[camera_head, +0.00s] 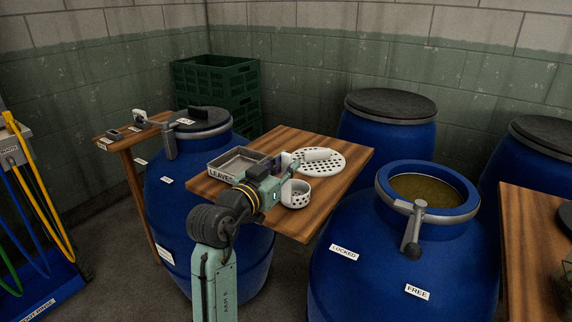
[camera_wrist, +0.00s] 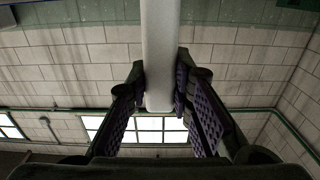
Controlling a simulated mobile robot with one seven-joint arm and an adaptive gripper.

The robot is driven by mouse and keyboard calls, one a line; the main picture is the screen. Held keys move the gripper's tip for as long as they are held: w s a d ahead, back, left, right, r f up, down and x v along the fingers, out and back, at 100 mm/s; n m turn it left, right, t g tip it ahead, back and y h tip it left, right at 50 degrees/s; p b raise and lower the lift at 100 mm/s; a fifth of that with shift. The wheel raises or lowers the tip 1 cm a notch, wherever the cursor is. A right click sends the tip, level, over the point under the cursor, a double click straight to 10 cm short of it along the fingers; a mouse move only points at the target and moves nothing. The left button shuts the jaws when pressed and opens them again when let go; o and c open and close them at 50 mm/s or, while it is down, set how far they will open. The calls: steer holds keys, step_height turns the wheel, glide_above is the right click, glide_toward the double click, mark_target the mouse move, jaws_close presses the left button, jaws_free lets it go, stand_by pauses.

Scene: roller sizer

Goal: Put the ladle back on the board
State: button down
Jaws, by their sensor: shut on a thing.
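My gripper (camera_head: 286,166) is over the wooden board (camera_head: 300,229), shut on a pale upright handle, which also shows between the fingers (camera_wrist: 163,85) in the wrist view. Below the gripper is a white perforated cup (camera_head: 297,196), which looks like the bowl of the ladle; the handle (camera_wrist: 160,50) appears to belong to it. The join is partly hidden by my gripper. The cup is over the board, right of the tray. I cannot tell whether it touches the wood.
A grey tray labelled LEAVES (camera_head: 226,169) and a white perforated disc (camera_head: 332,161) with a handle lie on the board. An open blue barrel (camera_head: 400,260) with a clamp lever (camera_head: 413,235) stands at right. The board's front right corner is clear.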

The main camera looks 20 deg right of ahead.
steer(key=shift+f, duration=0.1)
steer(key=shift+f, duration=0.15)
steer(key=c, duration=1.4)
jaws_free()
steer(key=shift+c, duration=0.2)
